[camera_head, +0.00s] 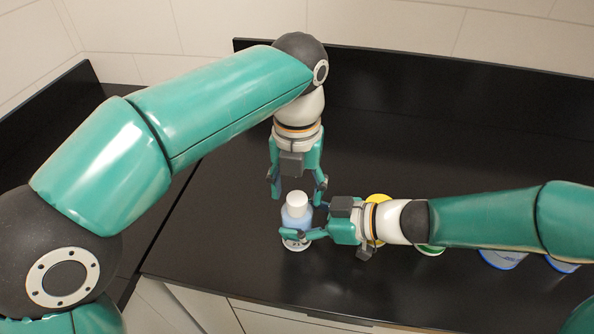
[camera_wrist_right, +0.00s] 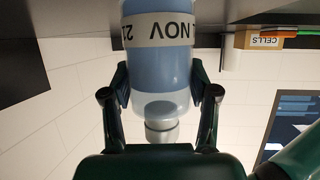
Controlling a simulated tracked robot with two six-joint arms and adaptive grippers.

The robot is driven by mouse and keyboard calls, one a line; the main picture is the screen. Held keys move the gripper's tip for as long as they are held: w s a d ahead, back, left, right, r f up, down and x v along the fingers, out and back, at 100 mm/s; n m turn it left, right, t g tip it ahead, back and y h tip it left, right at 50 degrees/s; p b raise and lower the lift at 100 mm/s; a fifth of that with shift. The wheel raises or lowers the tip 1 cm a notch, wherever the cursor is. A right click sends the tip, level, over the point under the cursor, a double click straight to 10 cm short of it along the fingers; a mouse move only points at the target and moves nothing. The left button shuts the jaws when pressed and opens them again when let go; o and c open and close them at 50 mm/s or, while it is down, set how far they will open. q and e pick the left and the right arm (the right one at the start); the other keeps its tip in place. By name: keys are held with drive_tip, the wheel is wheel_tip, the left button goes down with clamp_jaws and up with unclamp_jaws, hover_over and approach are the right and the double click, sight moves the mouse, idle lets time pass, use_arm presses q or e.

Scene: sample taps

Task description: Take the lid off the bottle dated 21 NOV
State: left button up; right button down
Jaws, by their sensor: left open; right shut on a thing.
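The bottle dated 21 NOV (camera_wrist_right: 158,78) is pale blue, with its label upside down in the right wrist view. It also shows in the head view (camera_head: 296,222), upright, with a white lid (camera_head: 297,199) on top. The lid appears grey in the right wrist view (camera_wrist_right: 162,130). My right gripper (camera_head: 302,235) is shut on the bottle's body from the right, below the lid. My left gripper (camera_head: 298,188) is open and points down, its fingers on either side just above and behind the lid, apparently not touching it.
On the black counter (camera_head: 220,235), a yellow item (camera_head: 378,198), a green-rimmed one (camera_head: 431,250) and blue ones (camera_head: 503,259) are partly hidden by my right arm. A box marked CELLS (camera_wrist_right: 265,41) shows in the right wrist view. The counter left of the bottle is clear.

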use_arm(q)
drive_tip(key=shift+f, duration=0.85)
